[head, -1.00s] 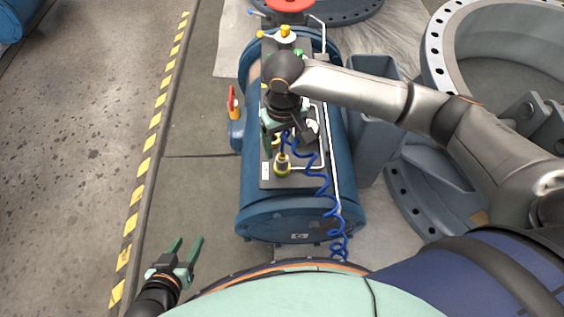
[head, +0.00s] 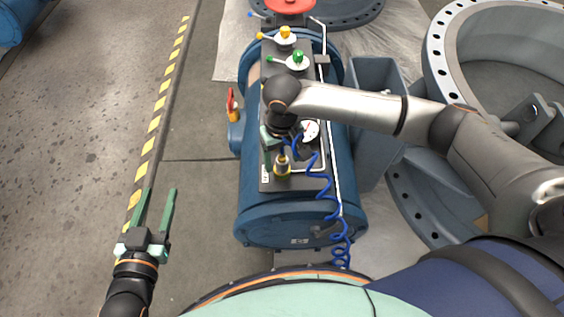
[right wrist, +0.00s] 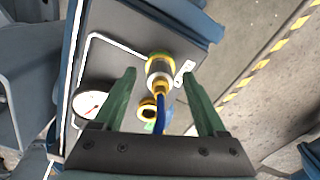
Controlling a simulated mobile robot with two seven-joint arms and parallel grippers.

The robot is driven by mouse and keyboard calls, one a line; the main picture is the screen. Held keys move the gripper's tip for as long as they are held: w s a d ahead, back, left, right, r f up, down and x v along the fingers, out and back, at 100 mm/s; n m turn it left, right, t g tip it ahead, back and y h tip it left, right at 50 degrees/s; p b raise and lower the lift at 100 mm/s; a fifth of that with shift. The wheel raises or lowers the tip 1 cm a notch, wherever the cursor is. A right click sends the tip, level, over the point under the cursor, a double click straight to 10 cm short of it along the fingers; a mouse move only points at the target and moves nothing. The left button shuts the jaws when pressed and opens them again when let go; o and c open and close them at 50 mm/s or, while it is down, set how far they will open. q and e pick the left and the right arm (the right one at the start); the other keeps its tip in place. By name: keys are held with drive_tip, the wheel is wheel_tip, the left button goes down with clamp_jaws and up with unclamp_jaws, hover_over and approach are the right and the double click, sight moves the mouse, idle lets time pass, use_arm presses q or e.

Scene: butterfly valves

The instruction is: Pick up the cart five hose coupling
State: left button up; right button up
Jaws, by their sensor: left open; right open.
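The hose coupling (head: 282,166), grey with yellow bands, stands on the dark panel (head: 315,170) of the blue tank. In the right wrist view the coupling (right wrist: 160,68) shows between my open fingers, with the blue hose running from it. My right gripper (right wrist: 158,80) is open over the panel; I cannot tell whether a finger touches the coupling. In the head view my wrist hides part of this gripper. My left gripper (head: 159,190) is open and empty above the floor at the left.
A white gauge (head: 309,131), a green knob (head: 298,57) and a yellow knob (head: 285,32) sit on the panel. The coiled blue hose (head: 331,213) hangs over the tank (head: 260,226). A red-handled valve (head: 232,103) is at its left. A large grey flange (head: 440,50) stands right.

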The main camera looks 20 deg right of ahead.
drive_tip(key=shift+c, duration=0.3)
clamp_jaws()
drive_tip(key=shift+r, duration=0.15)
idle(0.4)
